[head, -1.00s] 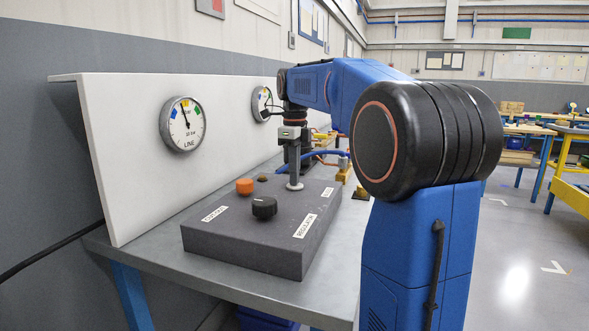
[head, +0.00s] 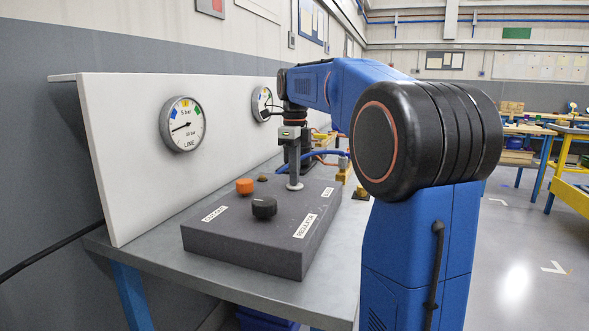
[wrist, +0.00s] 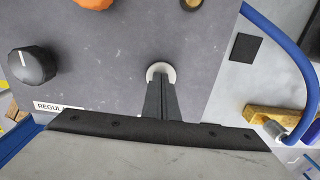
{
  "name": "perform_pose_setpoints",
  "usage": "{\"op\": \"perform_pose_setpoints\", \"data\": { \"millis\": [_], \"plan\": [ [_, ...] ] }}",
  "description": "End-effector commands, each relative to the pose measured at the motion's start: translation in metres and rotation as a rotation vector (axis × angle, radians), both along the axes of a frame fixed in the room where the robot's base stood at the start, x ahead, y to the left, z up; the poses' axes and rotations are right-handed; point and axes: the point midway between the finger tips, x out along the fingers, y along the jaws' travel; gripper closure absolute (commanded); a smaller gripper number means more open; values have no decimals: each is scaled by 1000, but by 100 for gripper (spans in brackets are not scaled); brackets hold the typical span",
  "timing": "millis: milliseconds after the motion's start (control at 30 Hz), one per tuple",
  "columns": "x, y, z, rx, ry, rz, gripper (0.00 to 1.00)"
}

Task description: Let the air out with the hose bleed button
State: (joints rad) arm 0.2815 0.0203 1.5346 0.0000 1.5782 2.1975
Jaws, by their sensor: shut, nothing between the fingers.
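My gripper (head: 294,184) points straight down over the grey control box, with its fingers shut and empty. Its tips are on a round pale button (wrist: 161,70) in the wrist view, and they cover part of it. In the head view the button's pale rim (head: 295,187) shows under the tips, near the BLEED label (head: 327,192). The LINE gauge (head: 182,124) on the white panel has its needle pointing low and to the left.
The grey box (head: 240,242) also carries a black REGULATOR knob (head: 264,207) and an orange knob (head: 244,186). A second gauge (head: 261,103) is partly hidden by my arm. A blue hose (wrist: 295,60) and a brass fitting (wrist: 275,117) lie beside the box.

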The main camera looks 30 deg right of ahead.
Motion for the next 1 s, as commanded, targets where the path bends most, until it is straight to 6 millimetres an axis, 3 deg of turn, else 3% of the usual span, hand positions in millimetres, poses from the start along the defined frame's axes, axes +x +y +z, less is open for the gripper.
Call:
{"op": "perform_pose_setpoints", "data": {
  "millis": [33,767,1000],
  "plan": [
    [0,0,-10,6,21,0,100],
    [0,0,-10,6,21,0,100],
    [0,0,7,5,18,0,100]
  ]
}}
